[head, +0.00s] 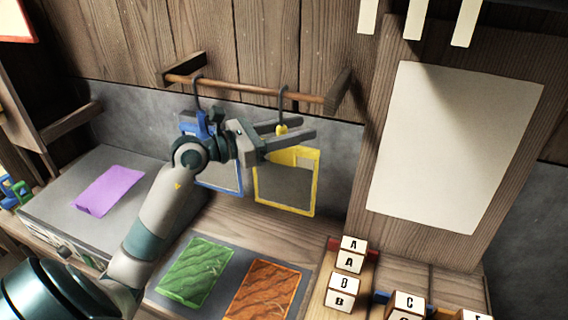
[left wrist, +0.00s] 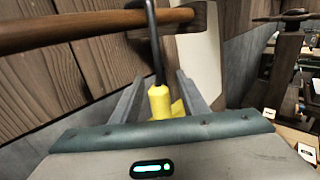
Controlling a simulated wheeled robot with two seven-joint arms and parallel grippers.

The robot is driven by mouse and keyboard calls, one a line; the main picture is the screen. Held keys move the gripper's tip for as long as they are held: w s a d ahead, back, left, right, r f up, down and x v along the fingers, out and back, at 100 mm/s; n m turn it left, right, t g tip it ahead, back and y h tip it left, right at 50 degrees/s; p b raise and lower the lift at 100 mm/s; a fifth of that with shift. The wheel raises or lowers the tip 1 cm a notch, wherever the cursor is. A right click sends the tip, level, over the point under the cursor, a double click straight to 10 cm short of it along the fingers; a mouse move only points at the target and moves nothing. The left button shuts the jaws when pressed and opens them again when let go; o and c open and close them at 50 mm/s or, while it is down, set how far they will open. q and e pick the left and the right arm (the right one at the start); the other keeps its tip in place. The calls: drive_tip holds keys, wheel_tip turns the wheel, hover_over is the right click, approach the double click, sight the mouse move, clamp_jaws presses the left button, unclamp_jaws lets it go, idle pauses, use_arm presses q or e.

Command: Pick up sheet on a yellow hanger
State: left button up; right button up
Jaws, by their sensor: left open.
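The yellow-framed sheet (head: 287,190) hangs from the wooden rod (head: 245,88) by a yellow hanger (head: 282,129) with a dark hook. My left gripper (head: 291,134) is open at the hanger's top, with its fingers on either side of it. In the left wrist view the yellow hanger (left wrist: 160,102) stands between the two open fingers (left wrist: 162,95), below the hook on the rod (left wrist: 75,30). I cannot tell whether a finger touches it. A blue-framed sheet (head: 230,178) on a blue hanger hangs to the left, partly hidden by my arm. My right gripper is out of view.
A purple sheet (head: 110,190) lies on the grey bench at left. Green (head: 195,271) and orange (head: 262,291) sheets lie on a dark mat in front. Lettered blocks (head: 348,262) stand at the lower right. A blank board (head: 455,145) is on the right wall.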

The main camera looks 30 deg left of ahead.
use_arm(q)
drive_tip(key=shift+w+d+f, duration=0.1)
drive_tip(key=shift+w, duration=0.15)
clamp_jaws()
idle(0.5)
